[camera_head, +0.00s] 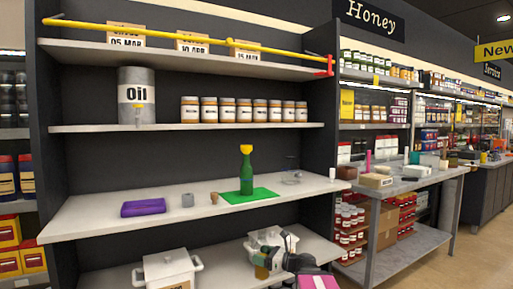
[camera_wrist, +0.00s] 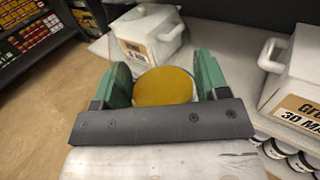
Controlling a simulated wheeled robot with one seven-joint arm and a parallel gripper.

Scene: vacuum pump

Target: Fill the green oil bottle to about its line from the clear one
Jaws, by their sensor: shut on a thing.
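The green bottle (camera_head: 246,178) stands upright on a green mat (camera_head: 262,194) on the middle shelf, with a yellow funnel-like piece (camera_head: 246,149) on its mouth. A small clear vessel (camera_head: 291,177) stands right of it; its contents are too faint to tell. My gripper (camera_head: 268,262) is low, in front of the bottom shelf, well below the green bottle. In the wrist view its green fingers (camera_wrist: 164,80) are shut on a round amber-yellow thing (camera_wrist: 164,85). I see mostly its flat round face; I cannot tell whether it is a lid or oil in a clear vessel.
A cork-like piece (camera_head: 214,198), a grey cylinder (camera_head: 187,200) and a purple folded cloth (camera_head: 143,208) lie left of the mat. White lidded pots (camera_head: 168,270) stand on the bottom shelf, one close beyond my gripper (camera_wrist: 150,32). The middle shelf's edge overhangs.

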